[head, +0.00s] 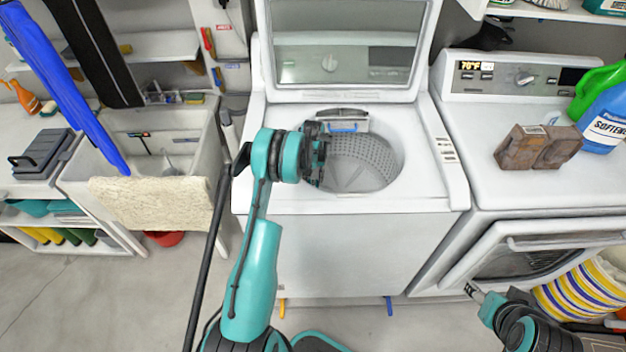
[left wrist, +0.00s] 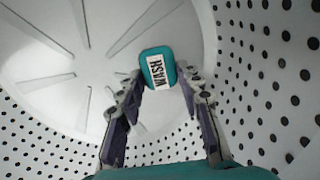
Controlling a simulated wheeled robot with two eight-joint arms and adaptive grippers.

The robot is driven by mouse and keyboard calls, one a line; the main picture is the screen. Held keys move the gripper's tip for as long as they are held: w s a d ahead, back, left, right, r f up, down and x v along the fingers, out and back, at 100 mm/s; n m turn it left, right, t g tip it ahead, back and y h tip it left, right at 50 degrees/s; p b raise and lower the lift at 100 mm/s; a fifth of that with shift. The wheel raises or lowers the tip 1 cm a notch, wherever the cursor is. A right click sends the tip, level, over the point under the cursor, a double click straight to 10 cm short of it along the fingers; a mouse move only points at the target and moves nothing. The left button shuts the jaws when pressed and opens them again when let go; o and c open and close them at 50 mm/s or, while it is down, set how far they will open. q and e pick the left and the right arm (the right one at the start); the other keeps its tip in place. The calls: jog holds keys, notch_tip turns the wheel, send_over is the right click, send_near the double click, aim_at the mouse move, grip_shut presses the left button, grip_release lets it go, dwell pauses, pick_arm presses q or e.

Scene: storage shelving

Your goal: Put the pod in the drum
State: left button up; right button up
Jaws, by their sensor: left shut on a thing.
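The pod is a small teal block with a white label (left wrist: 157,68), seen in the left wrist view between my left fingertips. My left gripper (head: 318,160) is shut on it; in the left wrist view (left wrist: 158,85) both fingers press its sides. The pod is hidden in the head view. The drum (head: 368,165) is the round perforated tub of the open-lidded washer. My left gripper is at the left side of the drum opening, and the left wrist view faces the drum's finned floor and holed wall (left wrist: 265,75). My right gripper (head: 473,291) is low at the right; its jaw state is unclear.
The raised washer lid (head: 345,60) stands behind the opening. A sink with a cream towel (head: 150,207) is at the left.

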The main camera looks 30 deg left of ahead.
pick_arm(q)
jog(key=shift+f, duration=0.3)
jog(key=o, duration=0.9)
